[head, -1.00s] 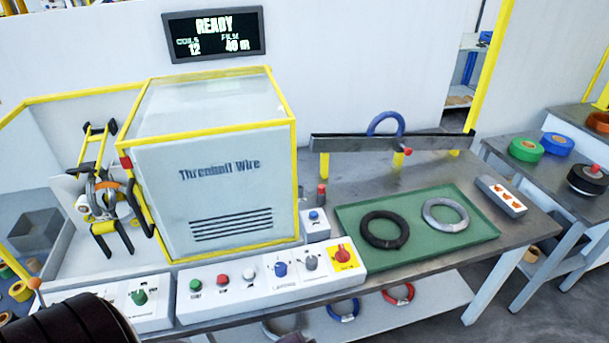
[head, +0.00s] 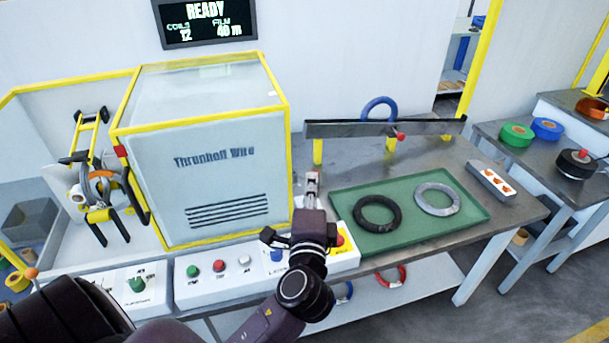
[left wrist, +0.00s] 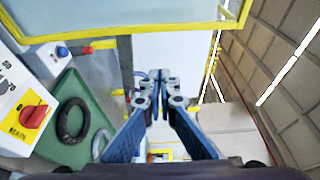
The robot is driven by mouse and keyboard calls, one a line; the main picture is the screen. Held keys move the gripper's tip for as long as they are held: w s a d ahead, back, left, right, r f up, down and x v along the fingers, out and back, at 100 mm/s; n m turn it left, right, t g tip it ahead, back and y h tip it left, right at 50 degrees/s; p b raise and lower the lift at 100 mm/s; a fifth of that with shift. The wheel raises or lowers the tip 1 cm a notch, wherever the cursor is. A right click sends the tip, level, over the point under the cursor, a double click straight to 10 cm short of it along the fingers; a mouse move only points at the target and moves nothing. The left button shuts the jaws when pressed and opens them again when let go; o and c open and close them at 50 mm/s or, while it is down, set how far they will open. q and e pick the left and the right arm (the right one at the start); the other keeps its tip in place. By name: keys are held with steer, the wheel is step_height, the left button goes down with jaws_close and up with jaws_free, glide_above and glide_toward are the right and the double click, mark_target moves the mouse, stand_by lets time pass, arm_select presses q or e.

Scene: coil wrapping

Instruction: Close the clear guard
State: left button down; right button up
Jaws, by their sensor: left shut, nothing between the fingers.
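The yellow-framed guard (head: 205,88) with a clear top stands on the machine, its front marked "Thrunhoff Wire". A black handle (head: 137,200) is on its left edge, below a red block (head: 121,151). The wrapping ring unit (head: 102,186) is exposed to the left of it. My left gripper (head: 312,178) is shut and empty, off the guard's right side and above the bench, apart from the handle. In the left wrist view its fingertips (left wrist: 158,77) meet, and the yellow edge (left wrist: 130,28) of the guard crosses the top. My right gripper is not in view.
A button panel (head: 222,282) runs along the front, partly hidden by my left arm. A green mat (head: 405,228) holds a black coil (head: 377,231) and a grey coil (head: 438,212). A rail (head: 345,129) with a blue coil stands behind. The display (head: 205,20) reads READY.

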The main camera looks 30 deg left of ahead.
arm_select(q)
steer(key=w+a+p, duration=0.4)
steer(key=a, duration=0.3)
steer(key=shift+w+p, duration=0.25)
steer(key=shift+p, duration=0.05)
steer(key=shift+f, duration=0.1)
